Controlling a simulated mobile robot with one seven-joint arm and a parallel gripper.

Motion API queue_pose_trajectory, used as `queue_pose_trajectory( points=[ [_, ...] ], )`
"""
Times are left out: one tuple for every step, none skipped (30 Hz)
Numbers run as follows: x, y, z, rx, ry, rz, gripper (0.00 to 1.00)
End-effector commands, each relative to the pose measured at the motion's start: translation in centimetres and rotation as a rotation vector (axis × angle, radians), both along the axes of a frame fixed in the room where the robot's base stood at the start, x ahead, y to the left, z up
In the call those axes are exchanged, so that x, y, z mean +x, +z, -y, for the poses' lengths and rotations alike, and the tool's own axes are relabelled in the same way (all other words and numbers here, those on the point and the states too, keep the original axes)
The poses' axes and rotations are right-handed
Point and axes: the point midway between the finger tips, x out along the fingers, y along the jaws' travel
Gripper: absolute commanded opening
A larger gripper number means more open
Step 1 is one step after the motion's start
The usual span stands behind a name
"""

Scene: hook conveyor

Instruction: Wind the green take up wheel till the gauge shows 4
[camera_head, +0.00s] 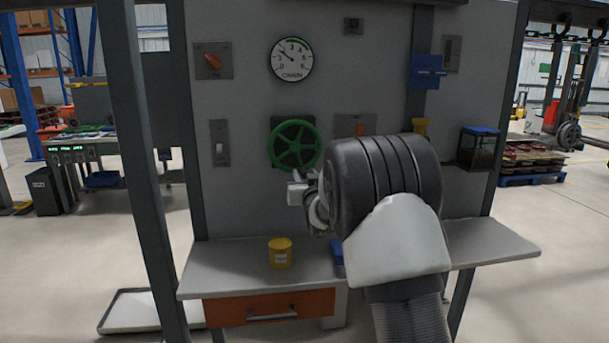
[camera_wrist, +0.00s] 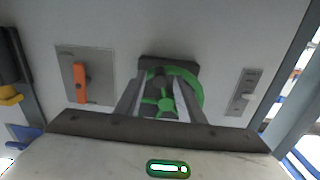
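The green take-up wheel (camera_head: 294,145) is a spoked handwheel on the grey panel. In the wrist view the wheel (camera_wrist: 165,100) shows beyond and between my fingers. The round white gauge (camera_head: 291,60), marked CHAIN, is above the wheel; its thin needle points up and left, seemingly between 1 and 2. My gripper (camera_head: 298,190) is just below and in front of the wheel in the head view. In the wrist view my gripper (camera_wrist: 160,93) has its two fingers apart with nothing held between them. I cannot tell whether a fingertip touches the rim.
An orange-handled switch (camera_wrist: 80,82) is beside the wheel, partly hidden by my arm in the head view. A grey switch (camera_head: 220,143) is left of the wheel, and a red rotary switch (camera_head: 212,61) is above that. A yellow tin (camera_head: 280,252) stands on the bench (camera_head: 225,267) below.

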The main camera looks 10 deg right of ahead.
Motion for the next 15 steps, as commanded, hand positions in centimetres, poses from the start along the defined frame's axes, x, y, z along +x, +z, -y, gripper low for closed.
queue_pose_trajectory(
  points=[
    [0.7,-0.1,0.0,-0.001,0.0,0.0,0.35],
    [1.1,0.0,0.0,-0.001,0.0,0.001,0.35],
    [1.4,0.0,0.0,0.0,0.0,0.001,0.35],
    [1.7,0.0,0.0,0.0,0.0,0.0,0.35],
    [1.9,0.0,0.0,0.0,0.0,0.0,0.35],
    [2.1,-0.1,0.0,0.0,0.0,-0.001,0.35],
    [2.2,0.0,0.0,0.0,0.0,-0.001,0.35],
    [2.2,0.0,0.0,0.0,0.0,0.0,0.35],
    [2.3,0.0,0.0,0.0,0.0,0.0,0.35],
    [2.3,0.0,0.0,0.0,0.0,0.0,0.35],
    [2.3,0.0,0.0,0.0,0.0,0.0,0.35],
    [2.3,0.0,0.0,0.0,0.0,0.0,0.35],
    [2.3,0.0,0.0,0.0,0.0,0.0,0.35],
    [2.3,0.0,0.0,0.0,0.0,0.0,0.35],
    [2.3,0.0,0.0,0.0,0.0,0.0,0.35]
  ],
)
